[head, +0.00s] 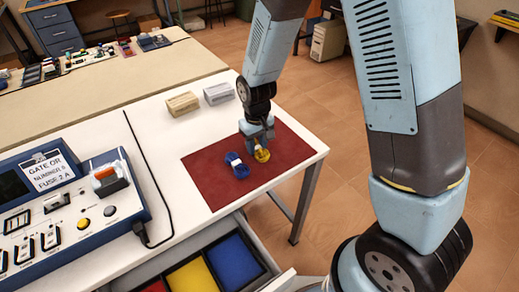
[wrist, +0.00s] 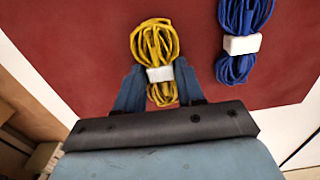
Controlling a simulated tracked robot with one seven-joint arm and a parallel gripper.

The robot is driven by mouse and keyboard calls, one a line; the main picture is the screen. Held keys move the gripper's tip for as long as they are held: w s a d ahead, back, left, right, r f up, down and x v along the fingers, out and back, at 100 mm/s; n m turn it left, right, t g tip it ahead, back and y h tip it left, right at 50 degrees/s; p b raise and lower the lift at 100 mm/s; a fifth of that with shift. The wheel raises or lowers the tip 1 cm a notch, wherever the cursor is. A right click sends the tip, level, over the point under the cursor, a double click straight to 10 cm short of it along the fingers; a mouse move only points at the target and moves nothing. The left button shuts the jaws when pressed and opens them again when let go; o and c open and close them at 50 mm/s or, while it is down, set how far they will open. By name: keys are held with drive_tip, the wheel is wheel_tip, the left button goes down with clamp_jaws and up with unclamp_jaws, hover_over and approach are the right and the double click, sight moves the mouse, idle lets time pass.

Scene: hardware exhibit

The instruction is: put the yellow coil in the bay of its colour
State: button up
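The yellow coil (head: 262,155) lies on the red mat (head: 290,143), beside a blue coil (head: 236,165). In the wrist view the yellow coil (wrist: 155,45), with a white band, lies between the two fingers of my gripper (wrist: 159,85). The fingers stand on either side of the band, close to it. I cannot tell whether they touch it. The open drawer at the front has a red bay (head: 154,287), a yellow bay (head: 193,277) and a blue bay (head: 234,260). The visible parts of the bays look empty.
A blue-and-white instrument panel (head: 75,215) with a black cable stands on the left of the white table. Two small blocks (head: 183,104) lie behind the mat. The blue coil (wrist: 240,40) is close on the right in the wrist view.

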clamp_jaws()
drive_tip(key=shift+r, duration=0.1)
